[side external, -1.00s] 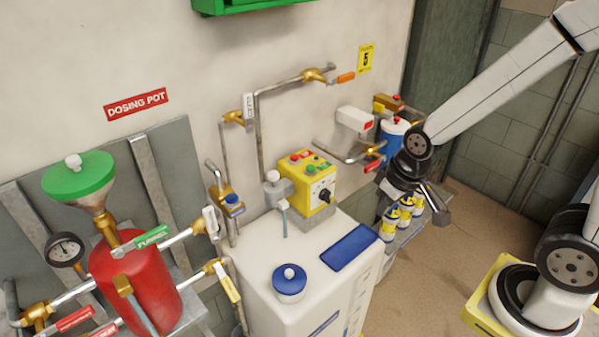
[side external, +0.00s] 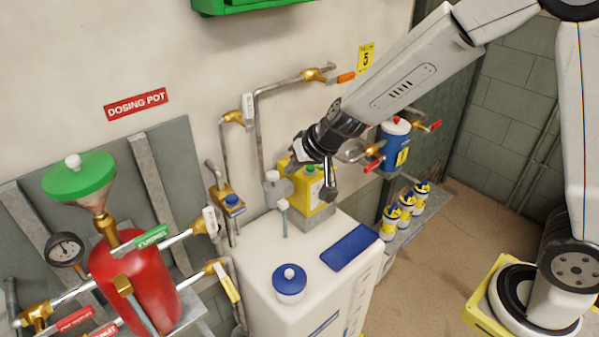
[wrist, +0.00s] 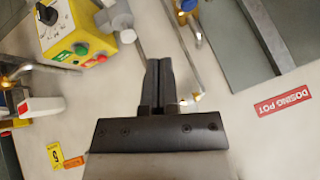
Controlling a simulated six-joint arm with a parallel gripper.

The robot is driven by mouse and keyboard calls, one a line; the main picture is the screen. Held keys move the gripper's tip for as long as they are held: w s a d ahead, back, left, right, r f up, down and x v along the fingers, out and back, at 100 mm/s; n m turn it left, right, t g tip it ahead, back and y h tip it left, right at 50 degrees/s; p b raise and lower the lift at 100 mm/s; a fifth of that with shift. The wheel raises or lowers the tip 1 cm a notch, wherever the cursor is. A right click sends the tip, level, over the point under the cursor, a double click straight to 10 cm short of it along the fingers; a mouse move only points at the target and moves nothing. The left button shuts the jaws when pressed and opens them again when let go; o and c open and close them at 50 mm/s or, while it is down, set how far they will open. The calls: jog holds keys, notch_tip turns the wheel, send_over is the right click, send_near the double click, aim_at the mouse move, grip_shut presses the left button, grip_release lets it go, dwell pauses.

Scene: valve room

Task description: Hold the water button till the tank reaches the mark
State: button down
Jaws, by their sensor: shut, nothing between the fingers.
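The yellow control box (side external: 318,193) stands at the back of the white tank (side external: 262,262), partly hidden behind my gripper (side external: 300,148). I cannot read which button is for water. My gripper (wrist: 159,66) is shut and empty, its tips right of the box in that view and apart from the buttons. The tank's level and mark cannot be made out.
The red dosing pot (side external: 133,272) with its green funnel (side external: 78,178) and valves stands at the left. Pipes (side external: 258,120) run up the wall behind. A blue container (side external: 396,148) and several small yellow-blue bottles (side external: 405,208) stand at the right.

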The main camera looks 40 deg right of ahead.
jog(key=w+a+m+t, duration=0.2)
jog(key=w+a, duration=0.2)
jog(key=w, duration=0.4)
jog(key=m+h, duration=0.1)
jog(key=m, duration=0.2)
send_over(233, 199)
jog(key=shift+f, duration=0.45)
jog(key=shift+f, duration=0.2)
jog(key=shift+f, duration=4.1)
